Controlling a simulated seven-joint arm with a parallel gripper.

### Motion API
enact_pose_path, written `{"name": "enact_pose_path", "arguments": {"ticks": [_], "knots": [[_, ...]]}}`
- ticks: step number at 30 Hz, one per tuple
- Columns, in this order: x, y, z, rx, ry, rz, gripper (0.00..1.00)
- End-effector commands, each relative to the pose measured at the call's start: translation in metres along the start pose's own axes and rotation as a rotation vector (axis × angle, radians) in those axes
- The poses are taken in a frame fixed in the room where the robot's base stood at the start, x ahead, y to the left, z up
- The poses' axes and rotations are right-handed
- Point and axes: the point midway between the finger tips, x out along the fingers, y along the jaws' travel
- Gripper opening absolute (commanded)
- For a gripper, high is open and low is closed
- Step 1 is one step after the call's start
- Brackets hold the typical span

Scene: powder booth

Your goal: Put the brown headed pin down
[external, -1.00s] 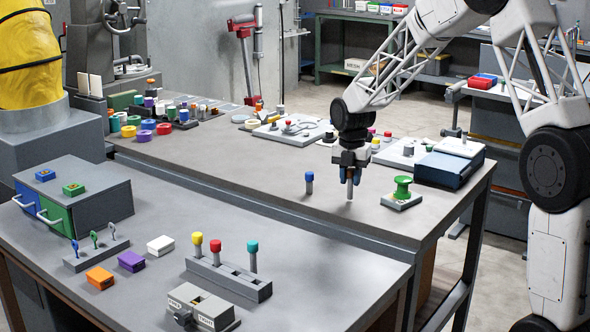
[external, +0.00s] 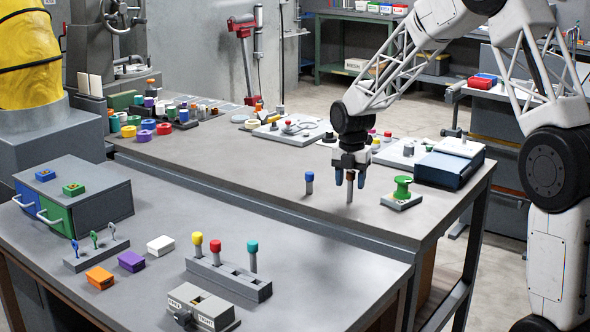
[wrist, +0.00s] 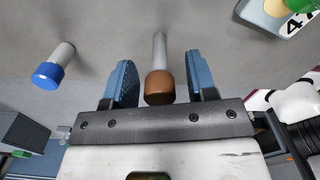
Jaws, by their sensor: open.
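The brown headed pin (external: 350,187) stands upright on the rear table, head up. In the wrist view its brown head (wrist: 159,87) lies between my two blue fingers with a gap on each side. My gripper (external: 350,178) is open around the head and touches neither side that I can see. It also shows open in the wrist view (wrist: 160,82).
A blue headed pin (external: 309,183) stands just left of the brown one. A green spool on a small plate (external: 402,190) is to the right, with a blue box (external: 448,168) behind it. A grey block with colored pins (external: 228,277) sits on the front table.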

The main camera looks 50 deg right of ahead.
Motion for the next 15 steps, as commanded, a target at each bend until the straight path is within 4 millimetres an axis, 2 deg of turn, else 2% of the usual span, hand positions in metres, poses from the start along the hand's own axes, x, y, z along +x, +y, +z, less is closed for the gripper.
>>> {"name": "enact_pose_path", "arguments": {"ticks": [8,15], "knots": [[-0.013,0.000,0.000,0.000,-0.001,0.001,0.52],[-0.043,0.000,0.000,0.000,-0.002,0.002,0.52]]}}
